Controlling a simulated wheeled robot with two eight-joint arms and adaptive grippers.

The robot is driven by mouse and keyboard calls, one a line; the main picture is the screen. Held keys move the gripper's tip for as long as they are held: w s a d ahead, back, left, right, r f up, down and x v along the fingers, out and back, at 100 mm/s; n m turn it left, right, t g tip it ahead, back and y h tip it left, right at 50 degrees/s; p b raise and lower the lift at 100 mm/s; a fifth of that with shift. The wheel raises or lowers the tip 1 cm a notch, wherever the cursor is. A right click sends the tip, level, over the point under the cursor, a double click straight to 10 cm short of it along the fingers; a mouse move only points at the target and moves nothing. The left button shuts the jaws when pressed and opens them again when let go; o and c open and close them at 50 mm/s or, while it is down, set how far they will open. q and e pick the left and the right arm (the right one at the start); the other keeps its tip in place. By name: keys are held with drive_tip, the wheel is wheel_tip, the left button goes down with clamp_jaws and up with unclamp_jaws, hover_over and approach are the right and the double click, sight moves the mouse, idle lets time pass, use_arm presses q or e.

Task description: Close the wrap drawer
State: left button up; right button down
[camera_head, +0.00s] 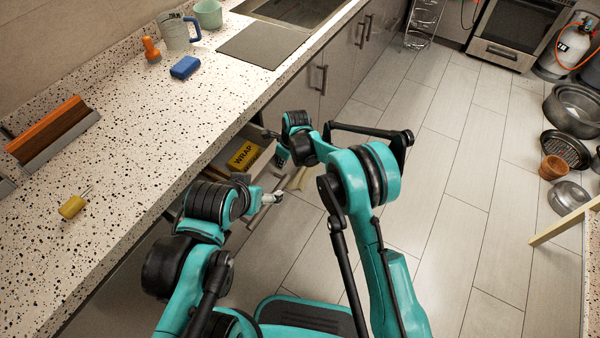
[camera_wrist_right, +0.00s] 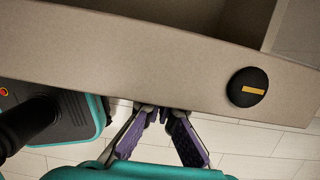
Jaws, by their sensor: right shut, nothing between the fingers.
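The wrap drawer (camera_head: 262,156) stands open below the counter, with a yellow box marked WRAP (camera_head: 243,156) in it. In the right wrist view a beige drawer panel (camera_wrist_right: 120,55) fills the upper part, with a round black piece with an orange bar (camera_wrist_right: 248,87) on its face. My right gripper (camera_head: 280,158) is beside the drawer, partly hidden by its own arm. In the wrist view its purple-padded fingers (camera_wrist_right: 160,112) are shut and empty, tips close to the panel's lower edge; contact cannot be told. My left gripper (camera_head: 274,197) is low in front of the drawer; its fingers are unclear.
The speckled counter (camera_head: 130,160) runs along the left, with a blue sponge (camera_head: 185,67) and a grey pitcher (camera_head: 174,32) on it. Closed cabinets (camera_head: 340,65) continue beyond the drawer. The tiled floor (camera_head: 460,180) is clear at right; pots (camera_head: 575,105) stand farther right.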

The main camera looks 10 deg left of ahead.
drive_tip(key=shift+w+a, duration=0.35)
drive_tip(key=shift+a, duration=0.6)
drive_tip(key=shift+w+a, duration=0.4)
drive_tip(key=shift+a, duration=0.6)
drive_tip(key=shift+w+a, duration=0.35)
drive_tip(key=shift+a, duration=0.6)
drive_tip(key=shift+d, duration=0.1)
